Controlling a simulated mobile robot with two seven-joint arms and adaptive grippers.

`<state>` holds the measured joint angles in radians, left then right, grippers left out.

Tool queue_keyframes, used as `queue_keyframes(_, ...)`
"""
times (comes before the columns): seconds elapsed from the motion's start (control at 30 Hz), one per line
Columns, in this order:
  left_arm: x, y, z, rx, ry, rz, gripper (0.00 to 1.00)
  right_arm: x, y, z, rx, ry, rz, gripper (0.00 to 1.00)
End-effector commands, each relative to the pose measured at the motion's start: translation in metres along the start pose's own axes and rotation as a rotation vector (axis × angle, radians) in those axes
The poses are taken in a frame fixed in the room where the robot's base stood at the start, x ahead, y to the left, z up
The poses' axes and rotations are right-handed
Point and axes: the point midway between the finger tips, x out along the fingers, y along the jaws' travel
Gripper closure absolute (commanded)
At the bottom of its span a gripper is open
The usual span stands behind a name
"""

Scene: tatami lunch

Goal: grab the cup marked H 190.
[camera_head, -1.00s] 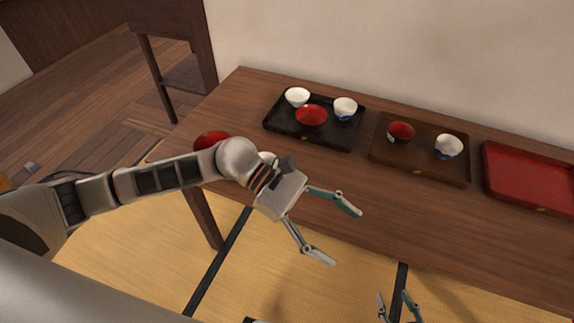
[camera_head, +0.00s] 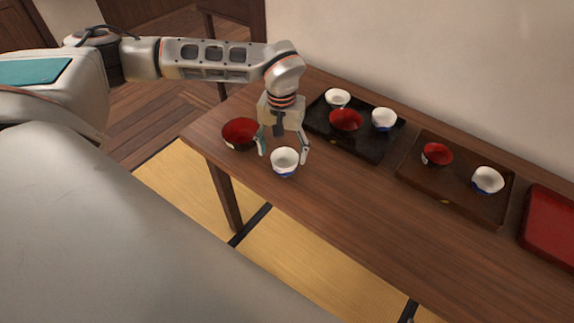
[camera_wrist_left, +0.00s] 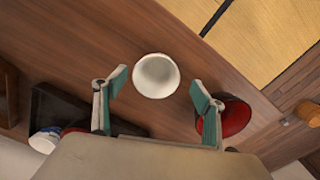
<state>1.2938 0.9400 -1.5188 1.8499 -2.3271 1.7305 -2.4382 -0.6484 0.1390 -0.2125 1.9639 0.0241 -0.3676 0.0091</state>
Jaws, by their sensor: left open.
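A white cup with a blue base (camera_head: 284,163) stands upright on the wooden table near its front edge. No H 190 mark is legible on it or on any other cup. My left gripper (camera_head: 284,150) is open and points down, with one finger on each side of this cup in the head view. In the left wrist view the cup's white inside (camera_wrist_left: 157,76) shows empty, between and slightly beyond the open fingertips of the gripper (camera_wrist_left: 158,88). I cannot tell whether the fingers touch it. My right gripper is not in view.
A red bowl (camera_head: 240,133) stands just left of the gripper. A black tray (camera_head: 358,143) holds two white cups and a red bowl. A brown tray (camera_head: 454,191) holds a red cup and a white-blue cup. A red tray (camera_head: 551,228) is at right. The table's front strip is clear.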

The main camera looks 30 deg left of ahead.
Motion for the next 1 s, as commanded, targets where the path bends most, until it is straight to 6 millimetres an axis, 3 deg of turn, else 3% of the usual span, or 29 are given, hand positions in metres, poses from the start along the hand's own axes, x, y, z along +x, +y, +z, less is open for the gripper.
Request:
queue_keyframes(0.4, 0.051, 0.005, -0.003, 0.000, -0.002, 0.003, 0.30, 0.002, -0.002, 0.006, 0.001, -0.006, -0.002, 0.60)
queue_keyframes(0.7, 0.054, 0.005, -0.004, 0.000, 0.001, 0.003, 0.30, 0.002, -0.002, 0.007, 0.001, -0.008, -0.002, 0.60)
queue_keyframes(0.9, 0.054, 0.005, -0.004, 0.000, 0.000, 0.003, 0.77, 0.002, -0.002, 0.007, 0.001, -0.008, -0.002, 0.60)
queue_keyframes(1.0, 0.054, 0.005, -0.004, 0.000, 0.000, 0.004, 0.77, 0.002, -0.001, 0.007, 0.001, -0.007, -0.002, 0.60)
